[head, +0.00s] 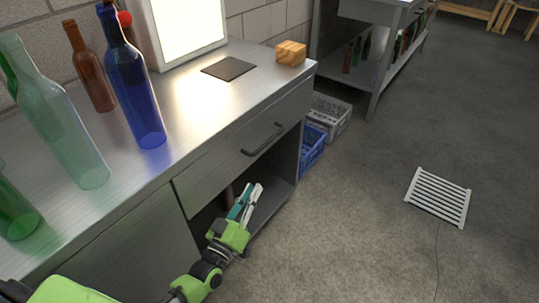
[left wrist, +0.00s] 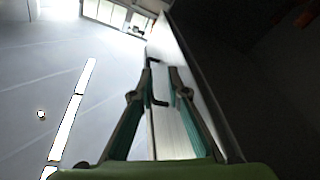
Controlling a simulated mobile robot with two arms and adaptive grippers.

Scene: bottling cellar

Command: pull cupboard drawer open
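The cupboard drawer (head: 232,158) has a grey metal front and sits under the worktop in the head view. It looks closed, flush with the cupboard. Its dark bar handle (head: 264,139) is on the drawer front; in the left wrist view the handle (left wrist: 160,103) shows between and beyond the fingers. My left gripper (head: 250,192) is below the handle, in front of the open compartment, its fingers pointing up towards the drawer. In the left wrist view the gripper (left wrist: 161,68) has its fingertips apart with nothing held between them. My right gripper is not in view.
Glass bottles, including a blue one (head: 136,95), stand on the worktop (head: 185,105) at left, with a dark mat (head: 229,68) and wooden block (head: 291,53) farther back. Crates (head: 330,117) stand beyond the cupboard. A white slatted grate (head: 438,197) lies on otherwise open floor.

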